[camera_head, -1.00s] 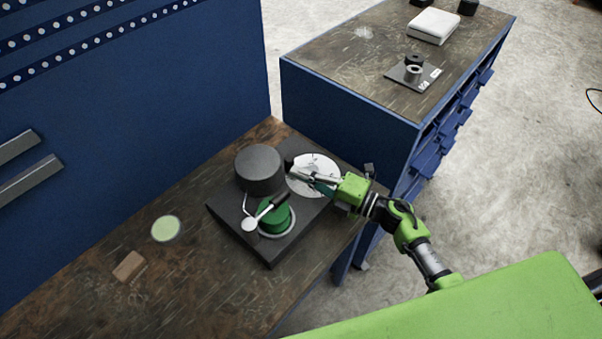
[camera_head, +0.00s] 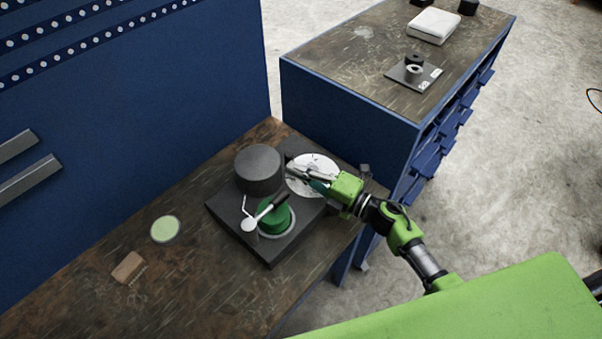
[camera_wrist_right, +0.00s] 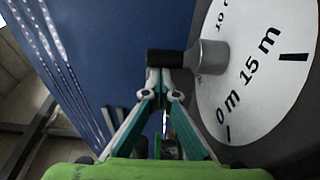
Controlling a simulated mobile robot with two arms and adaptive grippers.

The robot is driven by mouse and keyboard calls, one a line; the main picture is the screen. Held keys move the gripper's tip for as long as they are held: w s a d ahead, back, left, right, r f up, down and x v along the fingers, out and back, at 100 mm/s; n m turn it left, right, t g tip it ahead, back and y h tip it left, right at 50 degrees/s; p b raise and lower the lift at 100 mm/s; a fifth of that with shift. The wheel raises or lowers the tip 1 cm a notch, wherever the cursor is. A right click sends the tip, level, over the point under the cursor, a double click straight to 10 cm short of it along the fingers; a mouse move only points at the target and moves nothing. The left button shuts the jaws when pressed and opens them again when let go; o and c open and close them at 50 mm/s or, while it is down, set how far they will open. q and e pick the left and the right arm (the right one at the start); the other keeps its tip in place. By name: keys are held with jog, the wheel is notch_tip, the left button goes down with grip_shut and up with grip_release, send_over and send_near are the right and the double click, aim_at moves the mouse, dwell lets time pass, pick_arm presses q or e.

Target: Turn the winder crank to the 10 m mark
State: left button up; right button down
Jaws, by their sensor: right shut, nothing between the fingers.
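The winder is a black base plate (camera_head: 242,238) on the wooden bench, with a black drum (camera_head: 259,169), a green spool (camera_head: 275,217) and a white dial (camera_head: 318,188). In the right wrist view the dial (camera_wrist_right: 260,100) shows "0 m", "15 m" and a partly cut-off "10" mark. The crank's black grip (camera_wrist_right: 165,58) joins a grey metal part (camera_wrist_right: 211,57) in front of the dial. My right gripper (camera_head: 300,172) is over the dial, shut and empty; its fingertips (camera_wrist_right: 164,82) are right at the black grip, contact unclear. My left gripper is out of view.
A black lever with a white round end (camera_head: 250,224) crosses the green spool. A pale green disc (camera_head: 166,229) and a brown block (camera_head: 128,267) lie on the bench. A blue cabinet (camera_head: 345,100) stands behind right, and a blue panel (camera_head: 150,110) rises behind the bench.

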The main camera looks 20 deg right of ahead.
aim_at(293, 158)
jog(key=m+t+h, duration=0.1)
jog(key=w+m+t+h, duration=0.1)
jog(key=h, duration=0.1)
jog(key=m+t+h, duration=0.1)
jog(key=h, duration=0.1)
jog(key=shift+w+a+m, duration=0.25)
jog(key=shift+m, duration=0.15)
jog(key=shift+w, duration=0.45)
jog(key=shift+w+d+b, duration=0.35)
jog(key=shift+w+b, duration=0.15)
jog(key=shift+w, duration=0.3)
jog(key=shift+d, duration=0.1)
